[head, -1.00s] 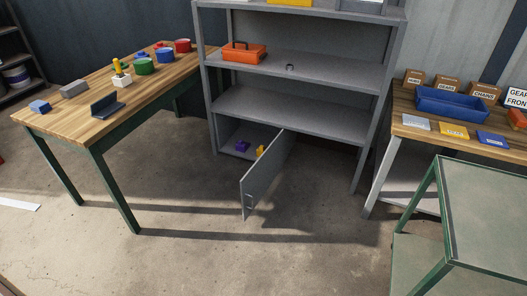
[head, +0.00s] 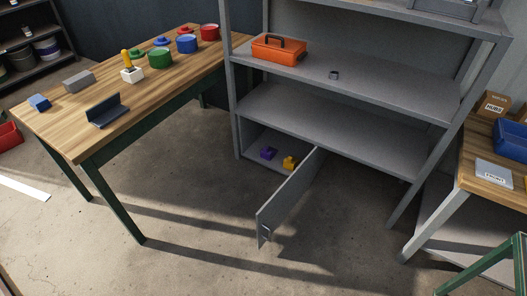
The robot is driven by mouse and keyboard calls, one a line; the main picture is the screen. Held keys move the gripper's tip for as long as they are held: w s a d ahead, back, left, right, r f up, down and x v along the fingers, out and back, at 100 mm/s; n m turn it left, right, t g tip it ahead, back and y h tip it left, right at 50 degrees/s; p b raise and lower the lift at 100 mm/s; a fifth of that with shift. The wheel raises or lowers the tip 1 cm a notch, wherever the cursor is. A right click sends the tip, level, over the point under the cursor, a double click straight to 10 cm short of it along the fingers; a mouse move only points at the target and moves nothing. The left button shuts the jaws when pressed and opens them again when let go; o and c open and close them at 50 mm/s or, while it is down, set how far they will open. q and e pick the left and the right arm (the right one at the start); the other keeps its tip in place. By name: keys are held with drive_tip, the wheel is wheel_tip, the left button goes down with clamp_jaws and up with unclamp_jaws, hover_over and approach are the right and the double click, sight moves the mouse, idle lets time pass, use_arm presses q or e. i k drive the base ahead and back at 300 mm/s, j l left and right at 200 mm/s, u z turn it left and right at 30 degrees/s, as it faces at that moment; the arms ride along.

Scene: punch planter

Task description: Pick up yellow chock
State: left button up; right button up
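The yellow chock (head: 289,162) lies on the bottom level of the grey shelf unit (head: 345,130), close behind the open door (head: 288,199). A purple chock (head: 268,153) lies just to its left. The door swings out toward the front, and its top edge passes just right of the yellow chock. Neither of my grippers shows in the head view.
A wooden workbench (head: 150,90) with pots, blocks and a dark bracket stands at left. An orange toolbox (head: 279,50) sits on a higher shelf. Another bench (head: 490,175) stands at right, with a green frame (head: 490,264) before it. The floor (head: 200,210) in front is clear.

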sight(291, 163)
drive_tip(key=i+j+u, duration=0.1)
drive_tip(key=i+u, duration=0.95)
drive_tip(key=i+j+z, duration=0.15)
drive_tip(key=i+z, duration=0.25)
drive_tip(key=i, duration=0.3)
